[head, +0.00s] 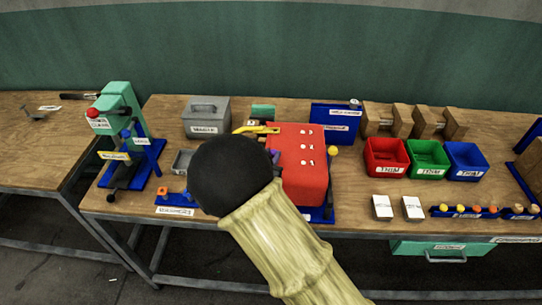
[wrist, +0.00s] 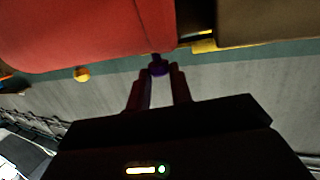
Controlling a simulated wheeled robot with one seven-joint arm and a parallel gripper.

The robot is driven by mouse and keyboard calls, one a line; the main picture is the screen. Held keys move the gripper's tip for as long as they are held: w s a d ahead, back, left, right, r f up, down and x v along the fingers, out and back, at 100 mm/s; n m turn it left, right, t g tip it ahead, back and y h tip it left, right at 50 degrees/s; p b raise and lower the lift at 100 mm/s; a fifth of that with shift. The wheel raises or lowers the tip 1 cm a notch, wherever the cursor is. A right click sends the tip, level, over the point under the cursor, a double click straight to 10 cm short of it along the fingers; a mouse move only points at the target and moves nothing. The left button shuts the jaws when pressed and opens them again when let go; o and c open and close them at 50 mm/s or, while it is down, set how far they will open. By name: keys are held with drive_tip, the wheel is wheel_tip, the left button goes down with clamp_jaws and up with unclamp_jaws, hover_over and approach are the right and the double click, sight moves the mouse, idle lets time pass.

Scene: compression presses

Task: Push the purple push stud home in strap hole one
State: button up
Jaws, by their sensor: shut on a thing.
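The purple push stud (wrist: 157,67) is held between the fingertips of my gripper (wrist: 158,76) in the wrist view. Its far end is close to the edge of a large red body (wrist: 80,30); I cannot tell whether they touch. In the head view the red body (head: 300,185) carries a column of white marks (head: 306,147) on its face, the lowest looking like a "1". I cannot make out strap hole one itself. My arm hides the gripper in the head view, where only a small purple patch (head: 274,155) shows beside the red body.
A yellow lever (head: 258,130) and a yellow knob (head: 333,151) flank the red body. Red (head: 386,158), green (head: 427,160) and blue (head: 466,161) bins stand at right.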

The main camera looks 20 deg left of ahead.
drive_tip(key=shift+f+b, duration=0.6)
drive_tip(key=shift+f, duration=0.25)
drive_tip(key=o, duration=1)
drive_tip(key=shift+r, duration=0.1)
drive_tip(key=shift+s, duration=0.1)
drive_tip(key=s+r+b, duration=0.1)
drive_tip(key=s, duration=0.4)
drive_tip(key=s+b, duration=0.1)
drive_tip(key=s, duration=0.5)
drive_tip(key=s+a+r+b, duration=0.1)
drive_tip(key=s, duration=0.5)
drive_tip(key=shift+r, duration=0.3)
drive_tip(key=shift+w, duration=0.1)
